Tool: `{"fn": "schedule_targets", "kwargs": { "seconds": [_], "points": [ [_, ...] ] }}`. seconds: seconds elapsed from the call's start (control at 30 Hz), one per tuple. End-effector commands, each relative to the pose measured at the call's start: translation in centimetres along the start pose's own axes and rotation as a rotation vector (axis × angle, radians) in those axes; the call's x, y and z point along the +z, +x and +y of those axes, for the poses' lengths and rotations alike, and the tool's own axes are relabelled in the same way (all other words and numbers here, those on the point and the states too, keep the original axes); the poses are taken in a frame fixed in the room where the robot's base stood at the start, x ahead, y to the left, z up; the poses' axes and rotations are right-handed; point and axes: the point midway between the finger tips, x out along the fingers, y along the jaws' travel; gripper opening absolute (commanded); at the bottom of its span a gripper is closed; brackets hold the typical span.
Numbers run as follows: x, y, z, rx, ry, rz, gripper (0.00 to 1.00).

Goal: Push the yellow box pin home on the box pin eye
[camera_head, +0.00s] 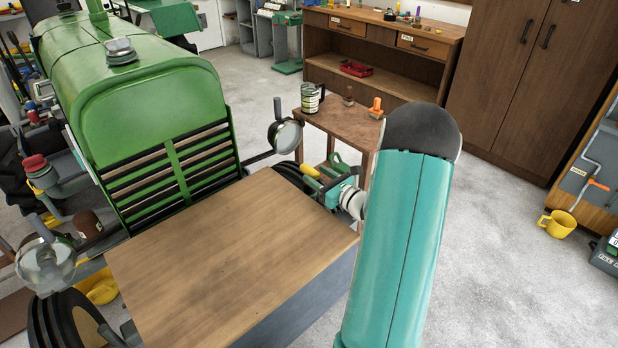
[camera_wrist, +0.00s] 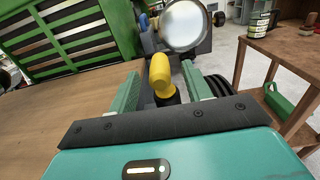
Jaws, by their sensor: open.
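The yellow box pin (camera_wrist: 160,72) shows in the wrist view as a rounded yellow handle above a dark collar (camera_wrist: 168,97). My gripper (camera_wrist: 162,80) is open, with one teal finger on each side of the handle. I cannot tell whether either finger touches it. In the head view my gripper (camera_head: 322,182) is beyond the wooden top's right corner, with yellow parts (camera_head: 310,171) at its fingers. The box pin eye cannot be made out in either view, so how deep the pin sits cannot be told.
A wooden box top (camera_head: 220,250) fills the front. The green tractor (camera_head: 140,100) stands behind it, with a round headlamp (camera_head: 286,135) close beyond my gripper. A small wooden table (camera_head: 335,125) with a mug (camera_head: 311,98) stands behind. Open floor (camera_head: 500,260) lies to the right.

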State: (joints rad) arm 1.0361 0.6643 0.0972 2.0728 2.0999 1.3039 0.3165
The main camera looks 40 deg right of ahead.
Motion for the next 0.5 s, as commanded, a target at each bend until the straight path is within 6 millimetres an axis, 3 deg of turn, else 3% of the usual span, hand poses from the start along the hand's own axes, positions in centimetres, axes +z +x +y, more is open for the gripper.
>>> {"fn": "schedule_targets", "kwargs": {
  "seconds": [0.17, 0.5],
  "points": [
    [0.0, 0.8, 0.1, 0.002, 0.0, 0.0, 0.49],
    [0.1, 5.2, 0.1, 0.002, -0.001, 0.0, 0.49]
  ]
}}
